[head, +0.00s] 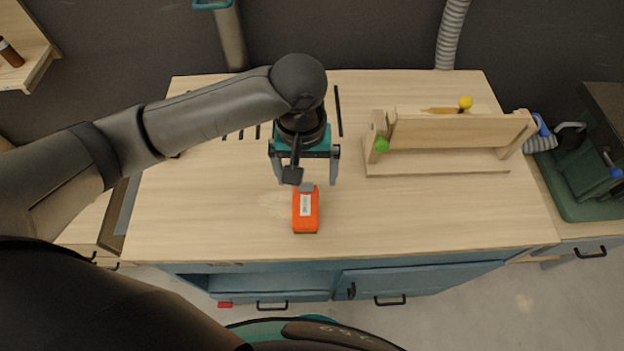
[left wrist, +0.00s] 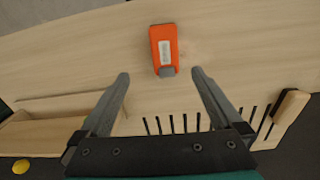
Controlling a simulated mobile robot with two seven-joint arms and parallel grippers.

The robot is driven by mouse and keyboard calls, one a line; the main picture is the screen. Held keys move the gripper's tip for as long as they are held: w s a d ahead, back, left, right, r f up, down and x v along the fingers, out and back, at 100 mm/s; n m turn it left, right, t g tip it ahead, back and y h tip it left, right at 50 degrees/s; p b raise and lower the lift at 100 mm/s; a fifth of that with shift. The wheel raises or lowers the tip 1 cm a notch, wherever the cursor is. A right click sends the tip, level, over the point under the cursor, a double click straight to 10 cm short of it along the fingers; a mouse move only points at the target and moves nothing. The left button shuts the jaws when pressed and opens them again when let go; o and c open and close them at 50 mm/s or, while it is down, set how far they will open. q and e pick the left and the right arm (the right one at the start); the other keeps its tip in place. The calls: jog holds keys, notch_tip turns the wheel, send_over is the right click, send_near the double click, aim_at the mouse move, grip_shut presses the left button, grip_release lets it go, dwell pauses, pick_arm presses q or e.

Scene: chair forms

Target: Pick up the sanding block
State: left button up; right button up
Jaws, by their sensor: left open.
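The sanding block (head: 306,212) is orange with a white label and a grey end, and lies on the wooden workbench top. My left gripper (head: 306,182) is open and empty, pointing down over the bench at the block's far end. In the left wrist view the left gripper (left wrist: 160,74) has its fingers spread wider than the block, apart from it. My right gripper is in neither view.
A wooden form (head: 450,132) with a green knob and a yellow knob stands on the bench to the right. Dark slots (head: 338,110) cut the bench top near its back. The bench top is clear left and front of the block. A dark machine (head: 600,150) stands far right.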

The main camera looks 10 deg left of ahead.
pick_arm(q)
jog(key=b, duration=0.2)
send_over(306, 205)
jog(key=f, duration=0.8)
jog(key=shift+s+a+f, duration=0.1)
jog(key=shift+s, duration=0.2)
jog(key=shift+f, duration=0.8)
jog(key=shift+w+f, duration=0.15)
jog(key=shift+f, duration=1.05)
jog(key=shift+w+f, duration=0.1)
jog(key=shift+f, duration=1.05)
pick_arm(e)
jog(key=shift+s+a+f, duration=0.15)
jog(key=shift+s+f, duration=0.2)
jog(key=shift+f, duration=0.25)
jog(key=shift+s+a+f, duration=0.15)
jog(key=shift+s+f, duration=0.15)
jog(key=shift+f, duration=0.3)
pick_arm(q)
jog(key=shift+c, duration=0.2)
jog(key=c, duration=1.4)
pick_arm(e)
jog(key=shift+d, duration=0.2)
